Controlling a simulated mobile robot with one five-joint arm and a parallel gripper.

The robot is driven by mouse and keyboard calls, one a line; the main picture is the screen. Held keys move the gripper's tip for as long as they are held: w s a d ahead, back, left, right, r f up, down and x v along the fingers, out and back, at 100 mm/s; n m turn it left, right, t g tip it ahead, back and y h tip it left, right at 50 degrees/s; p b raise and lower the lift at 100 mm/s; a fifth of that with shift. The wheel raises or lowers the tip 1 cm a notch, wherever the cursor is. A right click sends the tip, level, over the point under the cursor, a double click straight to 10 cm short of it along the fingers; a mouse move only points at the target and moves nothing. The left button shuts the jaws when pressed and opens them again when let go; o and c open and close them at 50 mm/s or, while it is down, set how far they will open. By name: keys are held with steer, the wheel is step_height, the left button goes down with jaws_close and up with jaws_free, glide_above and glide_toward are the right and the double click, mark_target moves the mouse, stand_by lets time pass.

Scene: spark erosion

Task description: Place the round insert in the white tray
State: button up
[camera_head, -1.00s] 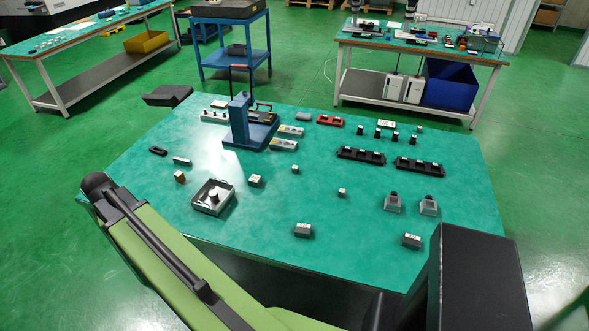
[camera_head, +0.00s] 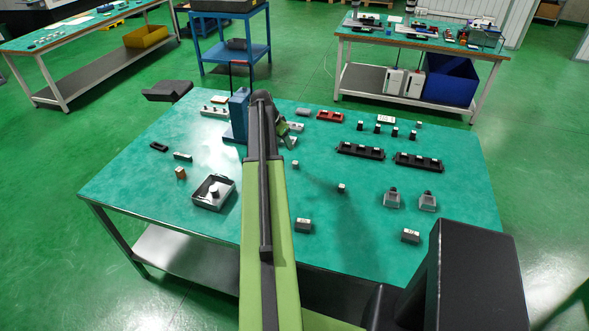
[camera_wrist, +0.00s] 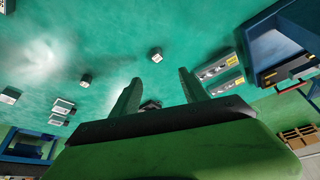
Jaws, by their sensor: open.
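My gripper (camera_head: 288,129) is over the table, right of the blue press. In the wrist view its two fingers (camera_wrist: 159,76) are apart, with nothing held between them. A small block with a pale top (camera_wrist: 156,55) lies on the table beyond the fingertips. Which piece is the round insert is not clear. Several small dark pieces with pale tops (camera_head: 377,128) stand at the back right. A pale strip-like tray (camera_head: 214,111) with several small pieces lies left of the press. A grey-white square tray (camera_head: 207,206) at the front left contains a round upright piece (camera_head: 213,190).
The blue press (camera_head: 237,112) stands close left of my gripper, partly hidden by my arm. Two black trays (camera_head: 360,152) (camera_head: 419,162) and a red tray (camera_head: 330,116) lie right. Grey blocks (camera_head: 303,225) (camera_head: 411,236) lie near the front edge.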

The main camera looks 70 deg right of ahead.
steer(key=b, duration=0.8)
glide_above(295, 163)
steer(key=w+a, duration=0.2)
step_height(295, 163, down, 9)
steer(key=shift+s+d+f, duration=0.1)
steer(key=shift+f, duration=0.05)
steer(key=shift+d+f, duration=0.1)
steer(key=b+x, duration=0.4)
steer(key=x, duration=0.1)
steer(key=shift+s+b, duration=0.35)
steer(key=shift+s, duration=0.05)
steer(key=shift+c, duration=0.2)
jaws_close()
